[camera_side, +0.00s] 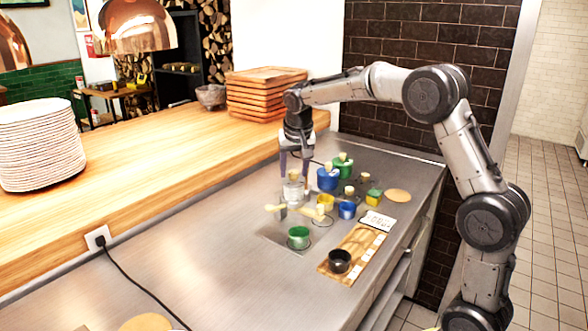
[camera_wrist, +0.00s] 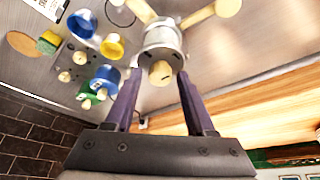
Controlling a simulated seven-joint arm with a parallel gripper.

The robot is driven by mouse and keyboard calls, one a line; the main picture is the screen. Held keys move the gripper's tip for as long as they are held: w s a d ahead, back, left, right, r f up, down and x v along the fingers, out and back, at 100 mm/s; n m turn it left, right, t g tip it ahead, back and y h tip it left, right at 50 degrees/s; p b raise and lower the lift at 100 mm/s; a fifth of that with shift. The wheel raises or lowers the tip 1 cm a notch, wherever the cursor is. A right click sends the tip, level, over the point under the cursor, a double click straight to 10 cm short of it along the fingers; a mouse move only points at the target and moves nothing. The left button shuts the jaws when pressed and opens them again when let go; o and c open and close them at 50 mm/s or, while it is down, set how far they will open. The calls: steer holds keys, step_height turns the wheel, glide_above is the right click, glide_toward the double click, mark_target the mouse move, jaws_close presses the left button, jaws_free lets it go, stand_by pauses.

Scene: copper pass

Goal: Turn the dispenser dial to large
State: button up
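A clear or metallic cylindrical body (camera_side: 294,191), which may be the dispenser, stands on the steel counter. It also shows in the wrist view (camera_wrist: 163,40), with a cream knob (camera_wrist: 160,72) on its near end. I cannot tell for sure that this knob is the dial, and no size marks are readable. My gripper (camera_side: 296,174) points down just above the cylinder. In the wrist view, my gripper (camera_wrist: 159,82) has its two purple fingers spread, one on each side of the knob, with gaps visible. Nothing is held.
Blue (camera_side: 328,179) and green (camera_side: 343,166) containers with cream knobs stand close to the right. A yellow cup (camera_side: 325,202), small blue cup (camera_side: 347,209) and green cup (camera_side: 299,238) are nearer.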

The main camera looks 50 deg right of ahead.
steer(key=shift+o, duration=0.4)
steer(key=v, duration=1.3)
steer(key=shift+r, duration=0.35)
steer(key=shift+s+a, duration=0.1)
steer(key=s+a+r+n+t+y, duration=0.1)
steer(key=s+a, duration=0.3)
steer(key=s, duration=0.4)
steer(key=s+a+r+n+t, duration=0.1)
steer(key=s+a+r+n, duration=0.15)
steer(key=s, duration=0.45)
steer(key=s+a+f+n+y, duration=0.1)
steer(key=s+a+f+n, duration=0.1)
steer(key=s+f, duration=0.4)
steer(key=s+a+f+n+y, duration=0.1)
steer(key=s+a+f+n, duration=0.2)
steer(key=s+f, duration=0.4)
step_height(320, 180, down, 3)
steer(key=shift+a+r, duration=0.2)
steer(key=shift+a, duration=0.2)
